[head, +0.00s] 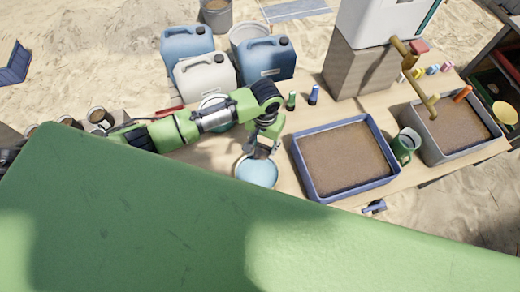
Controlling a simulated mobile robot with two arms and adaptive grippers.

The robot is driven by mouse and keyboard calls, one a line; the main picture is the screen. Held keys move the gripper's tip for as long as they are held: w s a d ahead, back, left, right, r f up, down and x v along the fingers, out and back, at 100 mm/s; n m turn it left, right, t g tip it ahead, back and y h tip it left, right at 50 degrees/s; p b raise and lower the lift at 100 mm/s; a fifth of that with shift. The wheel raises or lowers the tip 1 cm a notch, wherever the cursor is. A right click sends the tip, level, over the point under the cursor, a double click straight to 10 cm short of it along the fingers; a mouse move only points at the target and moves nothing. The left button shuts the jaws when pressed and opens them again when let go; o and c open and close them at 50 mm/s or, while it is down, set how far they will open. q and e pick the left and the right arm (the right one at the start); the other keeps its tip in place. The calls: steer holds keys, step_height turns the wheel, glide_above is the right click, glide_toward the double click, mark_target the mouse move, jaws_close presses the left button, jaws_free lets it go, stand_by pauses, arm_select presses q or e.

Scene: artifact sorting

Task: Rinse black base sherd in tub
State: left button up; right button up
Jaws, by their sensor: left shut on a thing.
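My left gripper (263,148) points down over the round basin of light blue water (257,174) in the middle of the bench. It is shut on a small dark piece, which looks like the black base sherd; the fingers hide most of it. I cannot tell whether the piece touches the water. A blue-rimmed tub (300,160) filled with brown stands to the right of the basin. A grey tub (428,150), also brown inside, stands further right below a brass tap. My right gripper is not in view.
Blue and white jerrycans (205,78) stand behind my left arm. Two small bottles (313,95) stand behind the blue-rimmed tub. A green mug (405,147) stands between the tubs. My green body covers the front.

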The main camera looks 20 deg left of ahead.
mark_target(260, 157)
arm_select(q)
steer(key=shift+m, duration=0.3)
steer(key=s+f, duration=0.2)
steer(key=s+f+p, duration=0.1)
steer(key=shift+s+a, duration=0.2)
steer(key=shift+a, duration=0.05)
steer(key=shift+s+f, duration=0.4)
steer(key=shift+f, duration=0.5)
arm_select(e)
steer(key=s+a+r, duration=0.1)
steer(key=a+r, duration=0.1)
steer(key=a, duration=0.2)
arm_select(q)
step_height(260, 157, down, 5)
steer(key=b, duration=0.6)
steer(key=shift+w, duration=0.1)
step_height(260, 157, down, 4)
steer(key=b, duration=0.4)
steer(key=shift+r, duration=0.15)
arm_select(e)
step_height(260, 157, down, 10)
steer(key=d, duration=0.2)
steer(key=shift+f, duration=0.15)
arm_select(q)
steer(key=shift+w+a, duration=0.1)
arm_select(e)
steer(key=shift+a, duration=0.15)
